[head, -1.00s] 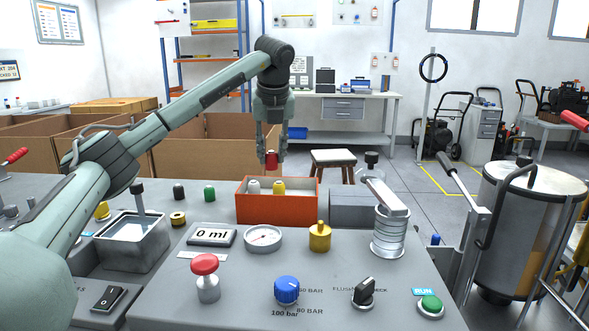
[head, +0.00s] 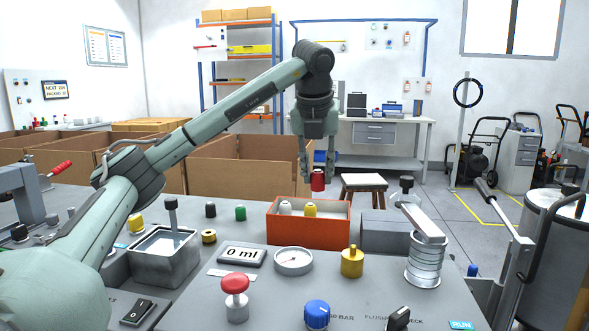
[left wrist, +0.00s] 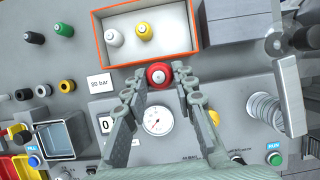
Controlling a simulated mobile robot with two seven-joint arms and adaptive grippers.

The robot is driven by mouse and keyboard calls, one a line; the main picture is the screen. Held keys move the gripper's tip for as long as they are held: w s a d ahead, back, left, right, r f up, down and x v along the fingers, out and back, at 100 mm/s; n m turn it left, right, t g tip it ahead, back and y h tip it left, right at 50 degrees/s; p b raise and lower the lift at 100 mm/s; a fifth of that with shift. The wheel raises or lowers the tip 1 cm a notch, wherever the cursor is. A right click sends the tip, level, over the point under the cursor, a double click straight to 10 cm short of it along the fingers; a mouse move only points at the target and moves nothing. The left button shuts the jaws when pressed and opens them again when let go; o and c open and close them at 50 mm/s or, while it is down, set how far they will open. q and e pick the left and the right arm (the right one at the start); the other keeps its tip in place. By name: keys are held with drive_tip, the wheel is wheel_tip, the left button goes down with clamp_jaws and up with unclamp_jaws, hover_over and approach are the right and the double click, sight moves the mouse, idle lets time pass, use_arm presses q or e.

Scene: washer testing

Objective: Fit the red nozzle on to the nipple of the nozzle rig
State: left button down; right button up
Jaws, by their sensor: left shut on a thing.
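My left gripper (head: 318,172) is shut on the red nozzle (head: 318,181) and holds it up in the air. In the head view the nozzle appears just above the back edge of the orange-red tray (head: 282,232). In the left wrist view the red nozzle (left wrist: 158,75) sits between the fingertips, with the tray (left wrist: 152,63) beyond it. A brass-yellow fitting (head: 352,262) stands upright on the grey console, right of the round gauge (head: 293,261). I cannot tell which part is the rig's nipple. My right gripper is not in view.
The tray holds a white nozzle (head: 285,207) and a yellow nozzle (head: 310,209). Black (head: 210,210) and green (head: 240,213) nozzles stand to its left. A metal basin (head: 165,258), red knob (head: 235,285), blue dial (head: 316,314) and lever fixture (head: 423,266) crowd the console.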

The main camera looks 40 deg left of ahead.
sight(351, 256)
use_arm(q)
drive_tip(key=s+d+m, duration=0.1)
drive_tip(key=d, duration=0.3)
drive_tip(key=s+d+m, duration=0.1)
drive_tip(key=s+d, duration=0.1)
drive_tip(key=d, duration=0.2)
drive_tip(key=s+d+f+m+h+b, duration=0.1)
drive_tip(key=s+d+m, duration=0.1)
drive_tip(key=d, duration=0.2)
drive_tip(key=shift+s+d+f+b, duration=0.1)
drive_tip(key=shift+f+b, duration=0.5)
drive_tip(key=shift+f, duration=0.35)
drive_tip(key=shift+s+d+f+b, duration=0.1)
drive_tip(key=shift+f+b, duration=0.45)
drive_tip(key=shift+f, duration=0.8)
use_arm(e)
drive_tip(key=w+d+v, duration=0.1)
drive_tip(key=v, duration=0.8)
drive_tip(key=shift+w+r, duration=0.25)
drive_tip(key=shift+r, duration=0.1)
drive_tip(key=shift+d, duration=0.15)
use_arm(q)
drive_tip(key=shift+f+b, duration=0.15)
drive_tip(key=shift+b, duration=0.25)
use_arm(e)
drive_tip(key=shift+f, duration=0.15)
